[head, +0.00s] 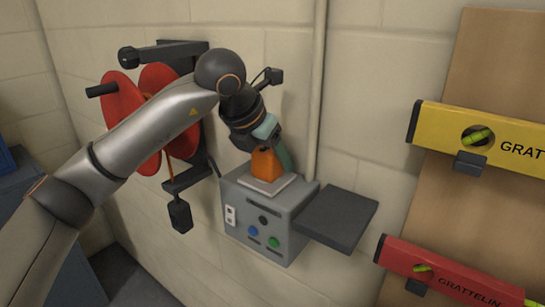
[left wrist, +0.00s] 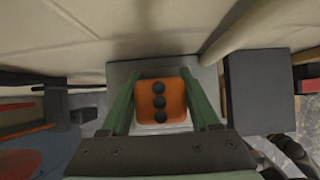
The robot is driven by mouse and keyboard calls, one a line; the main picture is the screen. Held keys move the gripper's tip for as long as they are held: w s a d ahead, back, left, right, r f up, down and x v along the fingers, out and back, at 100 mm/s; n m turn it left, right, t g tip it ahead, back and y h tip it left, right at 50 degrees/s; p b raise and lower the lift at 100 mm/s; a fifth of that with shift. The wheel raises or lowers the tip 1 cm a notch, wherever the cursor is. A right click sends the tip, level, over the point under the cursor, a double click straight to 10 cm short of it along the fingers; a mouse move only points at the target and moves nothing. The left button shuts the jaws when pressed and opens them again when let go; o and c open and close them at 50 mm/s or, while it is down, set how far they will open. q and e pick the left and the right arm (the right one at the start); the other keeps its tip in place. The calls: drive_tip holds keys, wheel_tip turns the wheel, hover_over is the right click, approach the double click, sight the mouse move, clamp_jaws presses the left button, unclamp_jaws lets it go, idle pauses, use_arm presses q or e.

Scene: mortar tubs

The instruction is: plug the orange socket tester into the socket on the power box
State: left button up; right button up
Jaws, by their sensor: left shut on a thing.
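The orange socket tester (head: 265,164) is at the light plate (head: 284,184) on top of the grey power box (head: 290,219). My left gripper (head: 272,154) is shut on the tester from above. In the left wrist view the tester (left wrist: 160,114) sits between the two green fingers and shows a row of three dark dots on its upper face. The tester looks upright, its underside close to or on the plate. The socket openings are hidden beneath it, so I cannot tell if the prongs are inside. My right gripper is not in view.
A dark shelf (head: 337,217) juts out right of the box. A red cable reel (head: 158,115) hangs left on a dark wall bracket. A pipe (head: 317,90) runs up the wall behind. Yellow (head: 480,137) and red (head: 450,277) levels are mounted at the right.

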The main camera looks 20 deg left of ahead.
use_arm(q)
drive_tip(key=o, duration=1.4)
drive_tip(key=shift+c, duration=0.2)
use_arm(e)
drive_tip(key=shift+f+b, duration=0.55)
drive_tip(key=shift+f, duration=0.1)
use_arm(q)
drive_tip(key=v, duration=1.2)
drive_tip(key=shift+r, duration=0.2)
drive_tip(key=shift+s, duration=0.15)
